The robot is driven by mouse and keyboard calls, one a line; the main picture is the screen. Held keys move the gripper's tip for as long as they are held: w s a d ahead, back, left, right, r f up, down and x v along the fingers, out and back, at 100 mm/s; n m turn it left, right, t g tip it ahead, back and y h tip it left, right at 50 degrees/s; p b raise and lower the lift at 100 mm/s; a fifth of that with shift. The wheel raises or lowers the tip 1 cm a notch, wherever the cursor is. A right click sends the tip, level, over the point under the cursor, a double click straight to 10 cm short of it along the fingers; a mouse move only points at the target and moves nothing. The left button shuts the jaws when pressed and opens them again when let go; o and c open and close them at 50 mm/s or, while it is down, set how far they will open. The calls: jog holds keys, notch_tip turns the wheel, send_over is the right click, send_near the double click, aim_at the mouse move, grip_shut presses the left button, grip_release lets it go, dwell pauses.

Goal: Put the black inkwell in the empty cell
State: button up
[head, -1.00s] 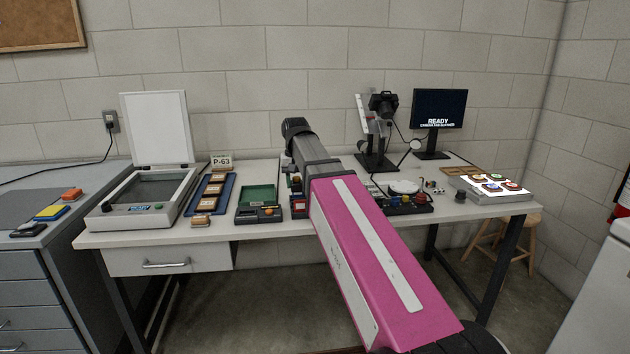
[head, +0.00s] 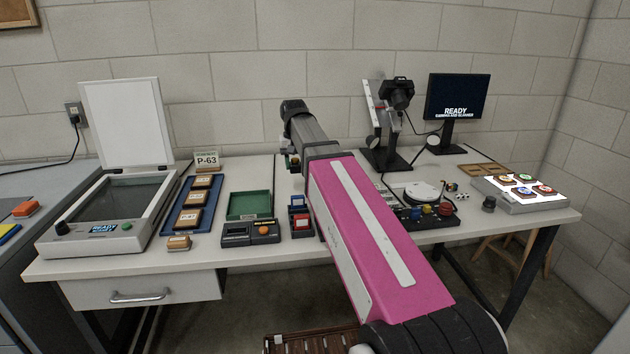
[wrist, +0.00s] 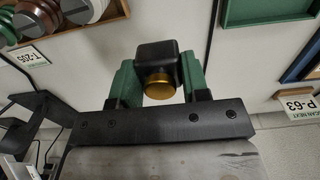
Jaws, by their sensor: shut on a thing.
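In the wrist view, my gripper (wrist: 158,85) has its two green fingers closed on the sides of the black inkwell (wrist: 157,55). The inkwell is a dark rounded block with a gold cap (wrist: 158,88) facing the camera. It appears held clear of the white worktop. In the head view the gripper end is mostly hidden behind my arm, near the middle of the desk, and I cannot make out the inkwell there. I cannot tell which cell is the empty one in these frames.
A green tray (head: 249,204), a blue tray (head: 204,183) with labelled blocks and a scanner (head: 105,215) stand left of my arm. Red and blue items (head: 300,215) sit close beside it. A camera stand (head: 385,155), monitor (head: 458,98) and lit panel (head: 540,201) are to the right.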

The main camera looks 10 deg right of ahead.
jog(key=w+d+f, duration=0.1)
jog(key=d, duration=0.1)
jog(key=w+d+f, duration=0.4)
jog(key=d, duration=0.1)
jog(key=shift+w+f, duration=0.1)
jog(key=shift+w, duration=0.05)
jog(key=shift+f, duration=2)
jog(key=shift+f, duration=0.1)
jog(key=o, duration=1)
jog(key=shift+c, duration=0.2)
